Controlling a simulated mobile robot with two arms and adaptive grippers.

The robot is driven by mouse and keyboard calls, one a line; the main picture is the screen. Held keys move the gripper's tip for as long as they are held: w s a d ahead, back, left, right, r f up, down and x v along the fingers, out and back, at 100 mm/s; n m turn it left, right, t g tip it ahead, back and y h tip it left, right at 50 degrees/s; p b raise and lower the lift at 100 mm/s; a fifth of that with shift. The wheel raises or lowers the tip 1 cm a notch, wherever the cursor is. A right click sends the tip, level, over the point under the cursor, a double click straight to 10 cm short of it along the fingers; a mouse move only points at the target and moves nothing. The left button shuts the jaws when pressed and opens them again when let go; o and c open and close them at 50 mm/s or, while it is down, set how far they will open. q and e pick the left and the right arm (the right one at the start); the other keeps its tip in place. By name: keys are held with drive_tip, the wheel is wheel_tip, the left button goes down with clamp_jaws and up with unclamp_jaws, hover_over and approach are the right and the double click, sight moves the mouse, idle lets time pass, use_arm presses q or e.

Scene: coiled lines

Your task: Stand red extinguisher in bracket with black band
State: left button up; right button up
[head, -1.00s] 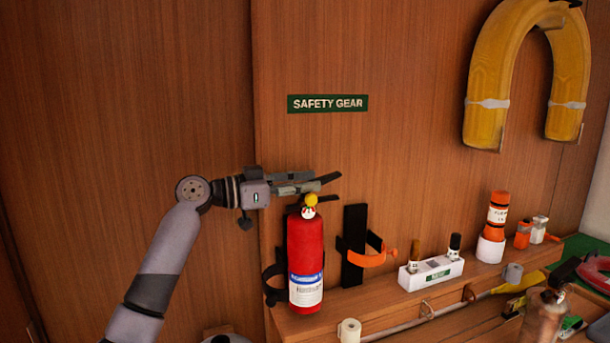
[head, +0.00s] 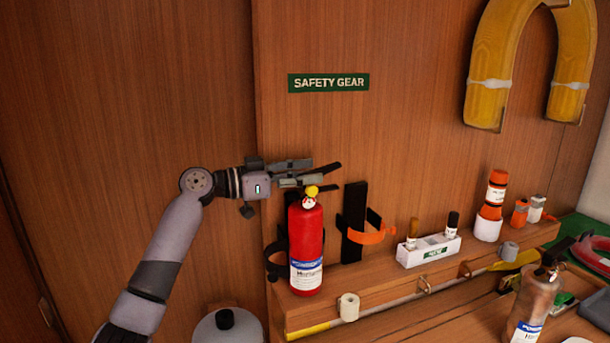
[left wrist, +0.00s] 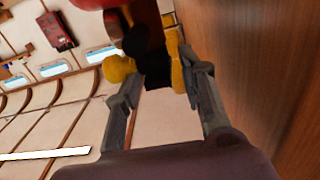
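The red extinguisher (head: 305,238) stands upright, its white label facing me, with a yellow knob on top. In the head view it is in front of the bracket with the black band (head: 274,262) and hides most of it. I cannot tell whether its base touches the shelf. My left gripper (head: 322,174) comes in from the left at the extinguisher's top. My right gripper is not in view.
A bracket with an orange band (head: 362,235) stands just right of the extinguisher. A white box with markers (head: 428,250) and an orange canister (head: 494,195) stand farther right on the shelf (head: 390,268). A paper roll (head: 349,307) sits in front.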

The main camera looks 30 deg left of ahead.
use_arm(q)
drive_tip(key=shift+w, duration=0.1)
drive_tip(key=shift+a, duration=0.1)
drive_tip(key=b+v, duration=0.5)
drive_tip(key=v, duration=0.7)
